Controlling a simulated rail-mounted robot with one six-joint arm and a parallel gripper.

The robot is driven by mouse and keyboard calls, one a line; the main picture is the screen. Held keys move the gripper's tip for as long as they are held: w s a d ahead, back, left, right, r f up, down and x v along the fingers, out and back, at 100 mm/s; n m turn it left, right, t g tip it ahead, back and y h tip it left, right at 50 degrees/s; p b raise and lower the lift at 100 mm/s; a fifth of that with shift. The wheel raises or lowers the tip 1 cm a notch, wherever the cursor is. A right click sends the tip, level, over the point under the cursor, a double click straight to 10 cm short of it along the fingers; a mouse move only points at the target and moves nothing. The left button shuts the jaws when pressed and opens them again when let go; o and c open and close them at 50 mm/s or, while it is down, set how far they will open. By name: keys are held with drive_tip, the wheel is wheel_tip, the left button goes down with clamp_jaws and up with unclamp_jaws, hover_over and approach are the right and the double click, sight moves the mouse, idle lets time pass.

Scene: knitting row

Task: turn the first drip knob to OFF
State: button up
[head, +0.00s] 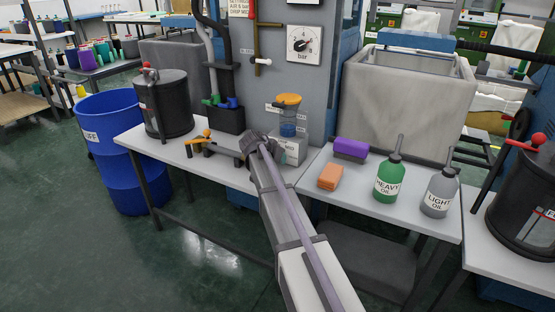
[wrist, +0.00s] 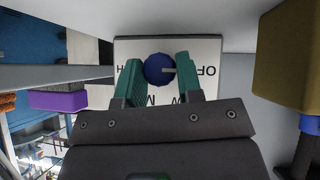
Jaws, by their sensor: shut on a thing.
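The first drip knob (wrist: 157,66) is a round blue knob on a white dial plate (wrist: 140,46). In the wrist view the plate's lettering is upside down, with OFF at the right. The knob's pale pointer mark points right, toward OFF. My gripper (wrist: 158,74) has its two green fingers on either side of the knob, shut on it. The knob is hidden there.
An orange block (head: 330,176), a purple block (head: 351,148), a green heavy oil bottle (head: 389,182) and a grey light oil bottle (head: 439,193) stand on the right table. A dark canister (head: 163,103) and an orange-handled tool (head: 203,138) are on the left table.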

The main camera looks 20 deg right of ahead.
drive_tip(key=o, duration=0.9)
drive_tip(key=p+v, duration=0.7)
drive_tip(key=v, duration=0.3)
drive_tip(key=shift+a+r+p, duration=0.25)
drive_tip(key=shift+a+p, duration=0.05)
drive_tip(key=shift+a, duration=0.05)
